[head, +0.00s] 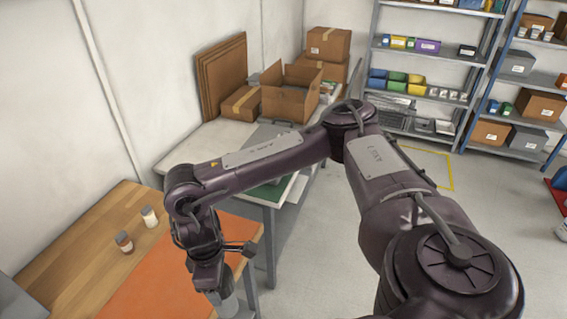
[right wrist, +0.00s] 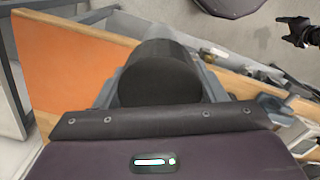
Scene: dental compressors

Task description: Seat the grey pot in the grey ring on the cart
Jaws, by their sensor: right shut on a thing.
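My right gripper (right wrist: 162,88) is shut on the dark grey pot (right wrist: 160,70), a round cylinder between its two grey fingers in the right wrist view. In the head view the right arm reaches over to the left and bends down, and the grey pot (head: 229,305) shows partly at the bottom edge, near the front edge of the wooden table. My left gripper (right wrist: 298,32) appears at the upper right of the right wrist view, its fingers apart and empty, over the floor. I cannot make out the grey ring or the cart in either view.
The wooden table (head: 75,237) carries an orange mat (head: 150,270) and two small jars (head: 124,241), (head: 149,216). Behind it, a white table (head: 190,142) holds an open cardboard box (head: 285,100). Shelves (head: 420,60) stand at the back. The floor at right is mostly clear.

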